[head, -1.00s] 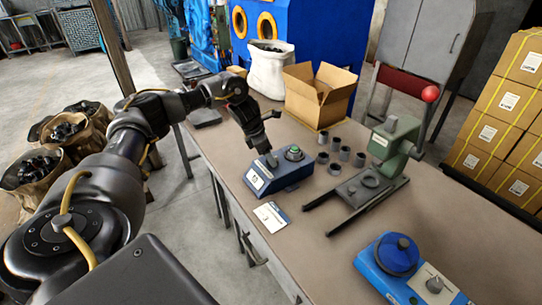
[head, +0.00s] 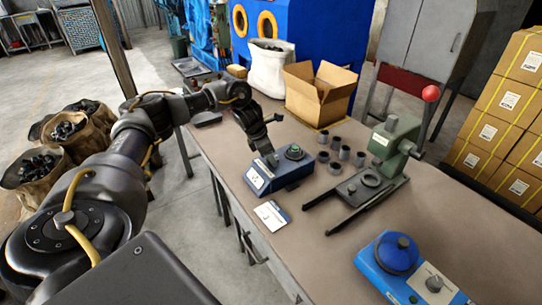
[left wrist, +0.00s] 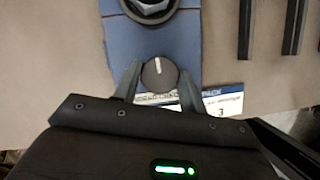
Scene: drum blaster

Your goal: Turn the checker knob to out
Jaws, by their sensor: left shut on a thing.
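The checker is a blue box (head: 259,179) with a round green-topped part (head: 294,152) on it, standing on the bench. Its grey knob (left wrist: 159,73) shows in the left wrist view with a white mark pointing towards the top of the picture. My left gripper (head: 270,158) is low over the checker. In the left wrist view its two fingers (left wrist: 157,82) stand on either side of the knob, shut on it. The lettering below the knob is partly hidden by the fingers. My right gripper is not in view.
A white card (head: 272,214) lies before the checker. Several dark cups (head: 335,143), a green press (head: 395,145) and a blue device with a round top (head: 398,253) stand to the right. A cardboard box (head: 318,93) and a white sack (head: 268,68) are behind.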

